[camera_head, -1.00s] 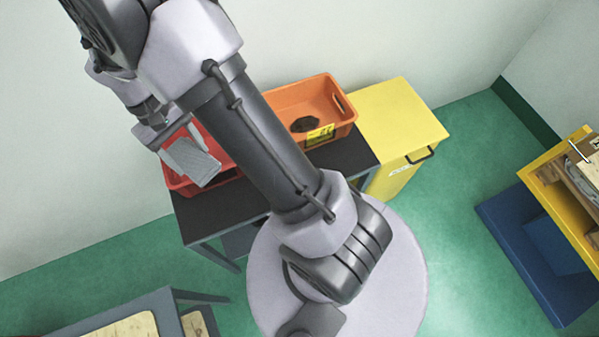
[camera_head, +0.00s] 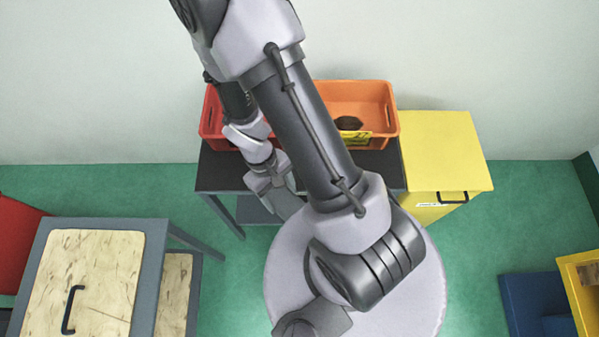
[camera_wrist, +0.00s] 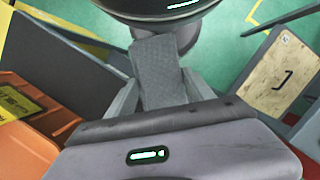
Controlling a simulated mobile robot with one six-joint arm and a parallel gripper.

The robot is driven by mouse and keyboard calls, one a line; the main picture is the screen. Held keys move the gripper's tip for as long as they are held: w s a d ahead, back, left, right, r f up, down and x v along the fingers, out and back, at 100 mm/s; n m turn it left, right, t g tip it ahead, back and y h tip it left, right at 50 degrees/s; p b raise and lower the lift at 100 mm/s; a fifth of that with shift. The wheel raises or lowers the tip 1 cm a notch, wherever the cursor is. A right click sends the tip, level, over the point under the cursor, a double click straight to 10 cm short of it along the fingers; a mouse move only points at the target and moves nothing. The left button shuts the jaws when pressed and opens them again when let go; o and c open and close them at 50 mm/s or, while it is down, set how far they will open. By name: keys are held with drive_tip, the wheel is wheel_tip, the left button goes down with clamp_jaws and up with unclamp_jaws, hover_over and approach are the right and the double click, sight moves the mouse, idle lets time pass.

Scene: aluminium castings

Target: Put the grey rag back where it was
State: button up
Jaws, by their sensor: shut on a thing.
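The grey rag (camera_wrist: 160,72) is a flat, textured grey piece between the two fingers of my gripper (camera_wrist: 160,92) in the wrist view. My gripper is shut on it. In the head view, my gripper (camera_head: 268,182) is over the front edge of the dark table (camera_head: 222,172), with the rag (camera_head: 286,201) hanging off toward my base. My arm hides part of the table and crates behind it.
A red crate (camera_head: 211,122) and an orange crate (camera_head: 384,108) holding a dark lump (camera_head: 349,123) stand on the dark table. A yellow cabinet (camera_head: 445,150) is at right. A grey table with a wooden panel (camera_head: 85,275) is at lower left. Green floor lies between.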

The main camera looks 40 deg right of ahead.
drive_tip(key=w+d, duration=0.1)
drive_tip(key=d, duration=0.2)
drive_tip(key=w+d+b, duration=0.1)
drive_tip(key=w+d, duration=0.1)
drive_tip(key=d, duration=0.1)
drive_tip(key=w+d+f, duration=0.1)
drive_tip(key=d, duration=0.2)
drive_tip(key=shift+w, duration=0.3)
drive_tip(key=shift+w+d+f+b, duration=0.1)
drive_tip(key=shift+d+f+b, duration=0.05)
drive_tip(key=shift+f+b, duration=1.05)
drive_tip(key=shift+f, duration=0.55)
drive_tip(key=shift+f, duration=0.2)
drive_tip(key=o, duration=1.2)
drive_tip(key=shift+r, duration=0.15)
